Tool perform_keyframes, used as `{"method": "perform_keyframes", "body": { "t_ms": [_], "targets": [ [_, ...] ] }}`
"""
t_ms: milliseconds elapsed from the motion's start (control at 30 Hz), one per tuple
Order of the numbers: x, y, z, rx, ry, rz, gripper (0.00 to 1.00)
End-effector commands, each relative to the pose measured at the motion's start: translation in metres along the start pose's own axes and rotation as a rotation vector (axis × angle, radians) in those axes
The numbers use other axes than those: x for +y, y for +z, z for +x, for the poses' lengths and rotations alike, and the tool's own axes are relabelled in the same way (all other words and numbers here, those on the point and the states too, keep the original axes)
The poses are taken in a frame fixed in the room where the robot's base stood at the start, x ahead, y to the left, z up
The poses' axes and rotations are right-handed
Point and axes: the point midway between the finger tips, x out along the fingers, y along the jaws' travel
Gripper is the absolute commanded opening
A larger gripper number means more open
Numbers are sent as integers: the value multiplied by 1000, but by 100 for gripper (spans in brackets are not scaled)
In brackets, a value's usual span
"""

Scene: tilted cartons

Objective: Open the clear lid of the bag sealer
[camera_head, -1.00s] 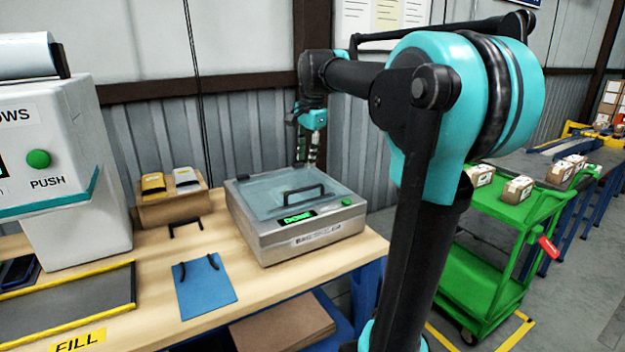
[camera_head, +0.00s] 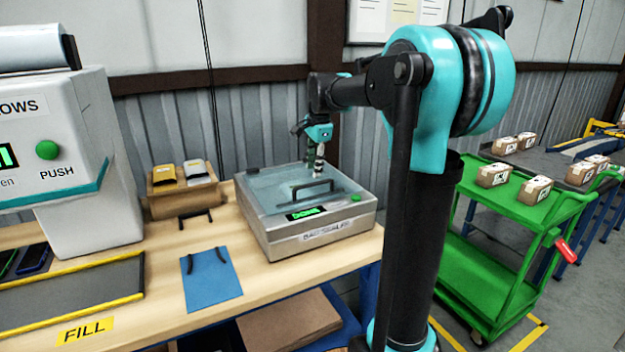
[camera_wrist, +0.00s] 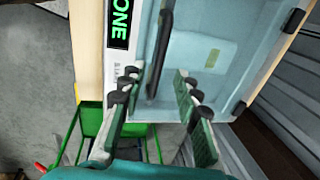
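The bag sealer (camera_head: 285,246) is a grey metal box on the wooden table, with a green-lit display (camera_head: 305,213) on its front. Its clear lid (camera_head: 270,186) lies shut on top and carries a dark bar handle (camera_head: 318,184). My gripper (camera_head: 319,170) points down over the lid, just behind or above the handle. In the wrist view my gripper (camera_wrist: 158,82) has its two green-padded fingers spread, and the handle (camera_wrist: 163,45) shows between them. I cannot tell how high the fingertips are above the lid. A pale patch (camera_wrist: 207,60) shows through the lid.
A cardboard box with mailers (camera_head: 183,195) stands left of the sealer. A blue bag (camera_head: 210,282) and a dark yellow-edged tray (camera_head: 70,288) lie in front. A white machine (camera_head: 60,150) stands far left. A green cart (camera_head: 520,205) is at right.

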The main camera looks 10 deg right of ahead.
Motion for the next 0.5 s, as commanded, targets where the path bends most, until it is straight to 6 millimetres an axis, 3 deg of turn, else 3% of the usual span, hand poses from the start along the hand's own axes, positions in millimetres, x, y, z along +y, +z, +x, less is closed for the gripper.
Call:
{"method": "perform_keyframes", "body": {
  "t_ms": [200,500],
  "targets": [
    [0,0,36,0,0,0,32],
    [0,0,53,0,0,0,32]
  ]
}}
